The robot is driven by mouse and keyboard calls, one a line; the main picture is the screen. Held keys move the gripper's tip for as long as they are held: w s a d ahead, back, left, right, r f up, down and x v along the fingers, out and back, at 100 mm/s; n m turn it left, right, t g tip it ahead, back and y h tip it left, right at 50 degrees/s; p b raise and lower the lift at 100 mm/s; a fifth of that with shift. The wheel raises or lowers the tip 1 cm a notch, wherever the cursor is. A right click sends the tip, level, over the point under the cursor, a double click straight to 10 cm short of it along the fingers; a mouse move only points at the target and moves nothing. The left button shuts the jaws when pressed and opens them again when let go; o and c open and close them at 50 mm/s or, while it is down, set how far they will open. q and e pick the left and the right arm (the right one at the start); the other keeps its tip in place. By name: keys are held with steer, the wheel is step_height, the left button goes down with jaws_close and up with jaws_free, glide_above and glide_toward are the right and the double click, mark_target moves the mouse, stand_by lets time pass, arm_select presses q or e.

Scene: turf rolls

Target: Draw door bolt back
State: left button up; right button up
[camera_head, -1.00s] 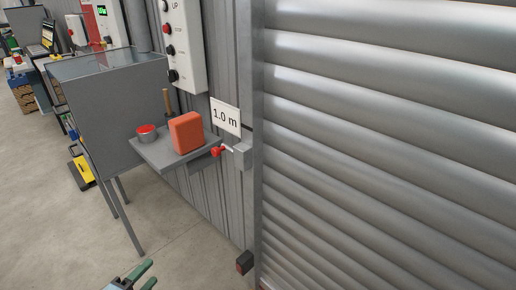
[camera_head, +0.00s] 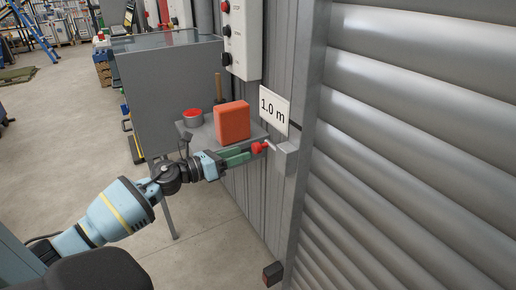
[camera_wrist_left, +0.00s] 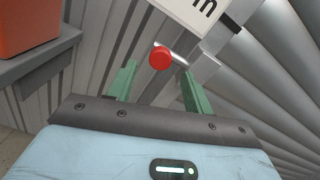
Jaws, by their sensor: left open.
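The door bolt has a red knob (camera_head: 259,147) on a short metal rod that runs into a grey bracket (camera_head: 285,158) on the door frame beside the roller door. My left gripper (camera_head: 247,153) reaches in from the left, its green fingers pointing at the knob. In the left wrist view the two green fingers (camera_wrist_left: 158,88) are apart and empty. The red knob (camera_wrist_left: 160,57) shows there just beyond the fingertips, roughly between them. Whether a finger touches it I cannot tell. My right gripper is not in view.
A grey shelf (camera_head: 190,133) beside the bolt carries an orange box (camera_head: 232,122), a red-topped tin (camera_head: 193,116) and an upright wooden handle. A white "1.0 m" sign (camera_head: 273,110) hangs just above the bolt. A control box (camera_head: 241,38) is higher up. The ribbed shutter (camera_head: 420,150) fills the right.

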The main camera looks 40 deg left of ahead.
mark_target(254, 150)
arm_select(q)
steer(key=shift+p+x, duration=0.35)
steer(key=shift+x, duration=2.9)
steer(key=shift+c, duration=0.2)
jaws_close()
